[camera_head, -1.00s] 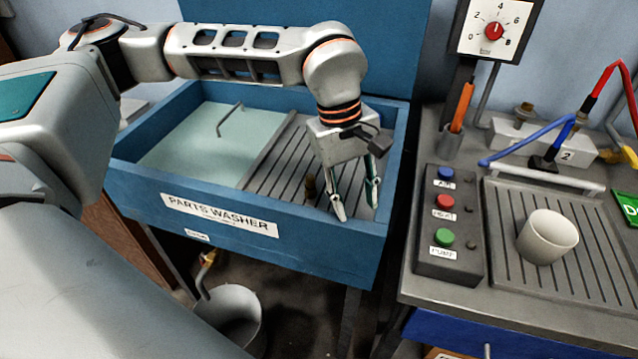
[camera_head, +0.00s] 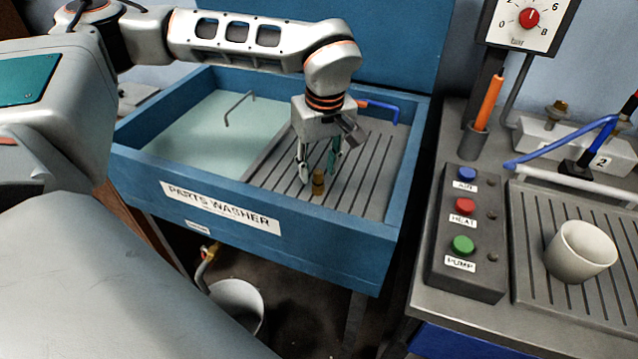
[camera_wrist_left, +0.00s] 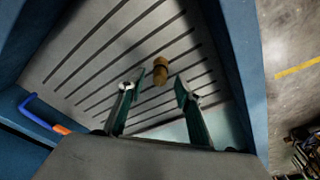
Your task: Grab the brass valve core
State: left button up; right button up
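The brass valve core (camera_head: 318,183) stands on the slatted drain board of the blue parts washer, near its front wall. In the left wrist view the brass valve core (camera_wrist_left: 161,70) shows just beyond the fingertips, in line with the gap between them. My left gripper (camera_head: 318,170) points down over the drain board, close to the core. Its fingers (camera_wrist_left: 158,88) are apart with nothing between them. Whether a fingertip touches the core cannot be told. My right gripper is not in view.
The parts washer's blue walls (camera_head: 345,235) surround the drain board (camera_head: 372,165). A basin of pale liquid (camera_head: 190,135) lies to the left. A blue-and-orange tube (camera_head: 380,106) is at the back. On the right bench stand a button box (camera_head: 465,235) and a white cup (camera_head: 580,252).

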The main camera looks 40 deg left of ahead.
pick_arm(q)
notch_tip(320, 180, down, 2)
jog(key=shift+w+a, duration=0.1)
jog(key=shift+a, duration=0.05)
jog(key=shift+r, duration=0.1)
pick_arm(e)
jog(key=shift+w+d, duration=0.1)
pick_arm(q)
grip_shut()
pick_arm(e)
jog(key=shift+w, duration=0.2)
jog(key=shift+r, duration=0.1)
pick_arm(q)
jog(key=shift+r, duration=0.1)
